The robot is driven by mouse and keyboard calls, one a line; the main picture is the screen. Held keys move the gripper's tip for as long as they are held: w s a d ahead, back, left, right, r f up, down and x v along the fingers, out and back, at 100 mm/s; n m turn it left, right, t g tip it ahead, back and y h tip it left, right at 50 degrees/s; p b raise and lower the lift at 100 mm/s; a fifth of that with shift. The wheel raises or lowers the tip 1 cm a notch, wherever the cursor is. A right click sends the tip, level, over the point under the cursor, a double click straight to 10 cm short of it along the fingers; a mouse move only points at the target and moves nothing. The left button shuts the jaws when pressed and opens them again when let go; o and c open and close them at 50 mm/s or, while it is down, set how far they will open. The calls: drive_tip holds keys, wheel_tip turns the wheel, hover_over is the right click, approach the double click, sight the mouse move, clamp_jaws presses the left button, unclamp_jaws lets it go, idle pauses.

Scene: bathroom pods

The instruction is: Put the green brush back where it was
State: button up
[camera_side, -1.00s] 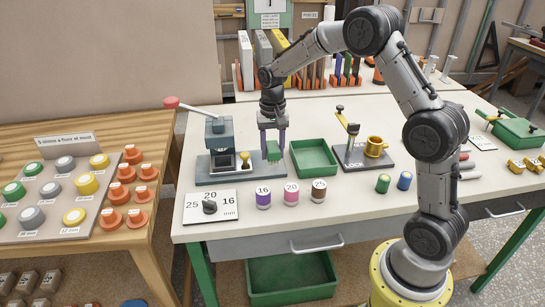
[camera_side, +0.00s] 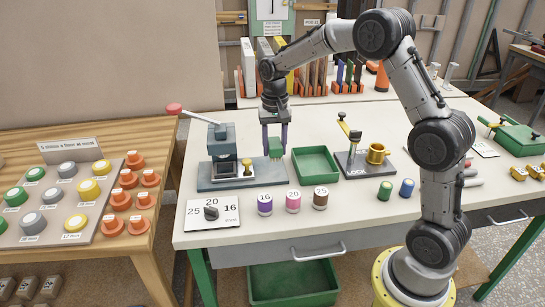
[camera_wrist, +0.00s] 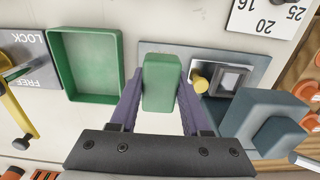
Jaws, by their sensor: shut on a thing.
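The green brush (camera_side: 275,148) is a green block between the two purple fingers of my gripper (camera_side: 274,140). The wrist view shows the brush (camera_wrist: 162,82) between the fingertips (camera_wrist: 160,95), with a finger on each side. My gripper is shut on it. The brush is beside the right end of the grey press base (camera_side: 214,184), left of the green tray (camera_side: 317,180). In the wrist view it overlaps the edge of the base plate (camera_wrist: 160,48). Its underside is hidden there, and I cannot tell how far above the surface it is.
The press (camera_side: 221,142) with its red-knobbed lever stands close on the left. A lock fixture (camera_side: 352,165) with a brass cup (camera_side: 377,153) stands right of the tray. Purple (camera_side: 265,205), pink (camera_side: 293,201) and brown (camera_side: 320,198) cylinders stand in front. The table between them and the tray is clear.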

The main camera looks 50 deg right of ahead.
drive_tip(key=s+a+r, duration=0.2)
drive_tip(key=s, duration=1.5)
drive_tip(key=s+a+r, duration=0.1)
drive_tip(key=s, duration=1.5)
hover_over(349, 202)
drive_tip(key=s, duration=0.1)
drive_tip(key=f, duration=0.7)
drive_tip(key=shift+a+f, duration=0.35)
drive_tip(key=shift+f, duration=0.05)
drive_tip(key=shift+w+d+f, duration=0.35)
drive_tip(key=shift+w+f, duration=0.15)
drive_tip(key=shift+f, duration=1.7)
